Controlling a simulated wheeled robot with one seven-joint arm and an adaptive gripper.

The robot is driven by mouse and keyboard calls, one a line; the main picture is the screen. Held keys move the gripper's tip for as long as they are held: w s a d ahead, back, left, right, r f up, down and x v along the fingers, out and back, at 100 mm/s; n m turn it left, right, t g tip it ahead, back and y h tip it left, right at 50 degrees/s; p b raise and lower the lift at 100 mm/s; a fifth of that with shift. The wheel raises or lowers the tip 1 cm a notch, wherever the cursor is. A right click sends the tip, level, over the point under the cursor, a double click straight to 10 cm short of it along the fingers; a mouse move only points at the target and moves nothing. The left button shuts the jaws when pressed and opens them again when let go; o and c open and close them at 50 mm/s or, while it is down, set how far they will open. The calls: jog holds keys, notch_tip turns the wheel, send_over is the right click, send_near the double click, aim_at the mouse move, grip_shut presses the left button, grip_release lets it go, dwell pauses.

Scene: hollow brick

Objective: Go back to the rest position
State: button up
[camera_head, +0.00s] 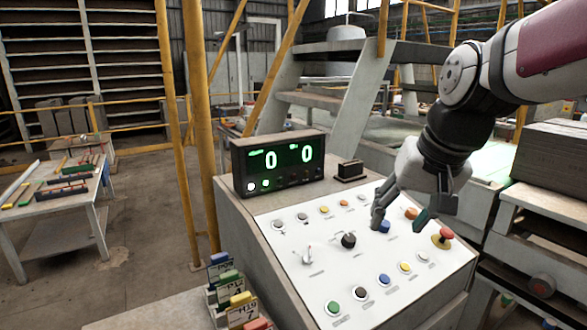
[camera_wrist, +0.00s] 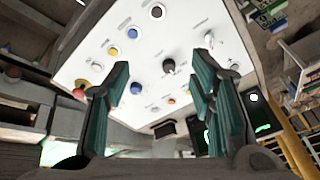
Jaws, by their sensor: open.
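My gripper (camera_head: 401,221) is open and empty, its fingers pointing down over the right part of a white control panel (camera_head: 325,260). An orange button (camera_head: 411,213) is partly beside the right finger. In the wrist view my gripper (camera_wrist: 165,78) has its teal finger pads wide apart, with the panel (camera_wrist: 200,18) beyond them and nothing held. The blue button (camera_wrist: 136,88) also shows there near the left finger.
A red mushroom button (camera_head: 445,233) is close to the right of my gripper. A black knob (camera_head: 348,241) and several coloured buttons cover the panel. A display (camera_head: 279,160) reading 0 and 0 stands at the panel's back left. Yellow posts (camera_head: 198,130) rise behind it.

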jog(key=s+d+f+n+t+h, duration=0.1)
jog(key=s+f+n, duration=0.1)
jog(key=s, duration=1.5)
jog(key=shift+f, duration=0.4)
jog(key=shift+d, duration=0.1)
